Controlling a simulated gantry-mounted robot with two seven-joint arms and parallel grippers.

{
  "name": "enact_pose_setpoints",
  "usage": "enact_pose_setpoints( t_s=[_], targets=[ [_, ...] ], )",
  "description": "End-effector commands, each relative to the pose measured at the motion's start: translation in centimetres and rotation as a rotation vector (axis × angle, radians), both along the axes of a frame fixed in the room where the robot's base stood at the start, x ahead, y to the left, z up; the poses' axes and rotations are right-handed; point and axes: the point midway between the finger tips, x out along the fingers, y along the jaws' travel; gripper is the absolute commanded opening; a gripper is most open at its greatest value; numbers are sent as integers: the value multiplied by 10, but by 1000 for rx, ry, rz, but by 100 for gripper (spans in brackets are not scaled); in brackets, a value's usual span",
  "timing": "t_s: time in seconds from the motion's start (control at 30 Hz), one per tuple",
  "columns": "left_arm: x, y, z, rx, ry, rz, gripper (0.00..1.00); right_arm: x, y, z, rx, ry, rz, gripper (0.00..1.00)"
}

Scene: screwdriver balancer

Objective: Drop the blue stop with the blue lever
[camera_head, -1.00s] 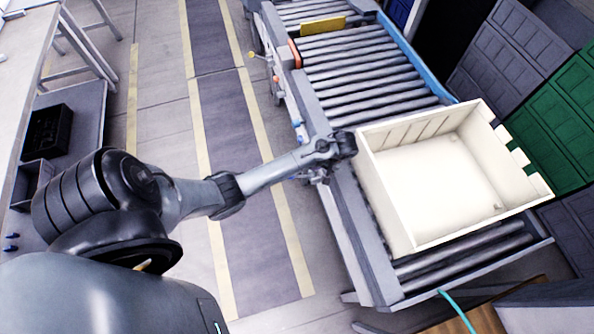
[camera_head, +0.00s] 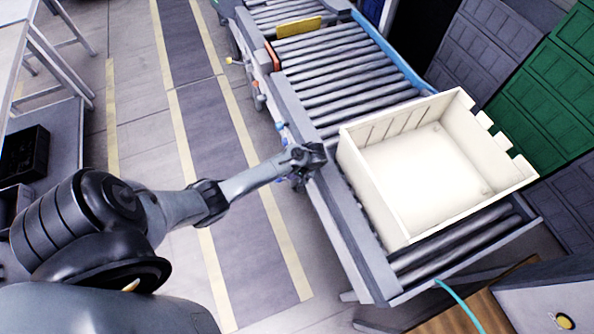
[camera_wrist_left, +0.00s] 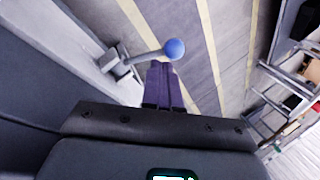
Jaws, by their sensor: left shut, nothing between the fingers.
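The blue lever shows in the left wrist view as a grey rod with a blue ball knob (camera_wrist_left: 174,49), fixed to a bracket on the pale side rail. My left gripper (camera_wrist_left: 163,85) is shut and empty, with its dark fingertips close below the knob; I cannot tell if they touch. In the head view my left gripper (camera_head: 298,172) is beside the conveyor's near side rail, level with the white crate. The lever is mostly hidden there behind the wrist. I cannot make out the blue stop. My right gripper is out of view.
The white crate (camera_head: 392,222) sits on the roller conveyor (camera_head: 345,78). An orange part (camera_head: 272,56) and a yellow plate (camera_head: 298,27) are farther up the line. A yellow-knobbed lever (camera_head: 229,61) sticks out there. The taped floor lane (camera_head: 240,225) beside the conveyor is clear.

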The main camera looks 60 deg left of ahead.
Motion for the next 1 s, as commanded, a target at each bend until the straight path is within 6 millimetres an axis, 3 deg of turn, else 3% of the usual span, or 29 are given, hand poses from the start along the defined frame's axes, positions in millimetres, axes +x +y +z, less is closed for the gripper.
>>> enact_pose_setpoints(
  t_s=[0.07,0.33,1.0],
  targets=[
    [-4,5,-14,1,2,2,0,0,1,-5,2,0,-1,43],
    [-17,22,-32,1,0,1,0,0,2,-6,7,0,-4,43],
    [-19,23,-38,-2,-13,-7,0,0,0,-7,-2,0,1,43]
  ],
)
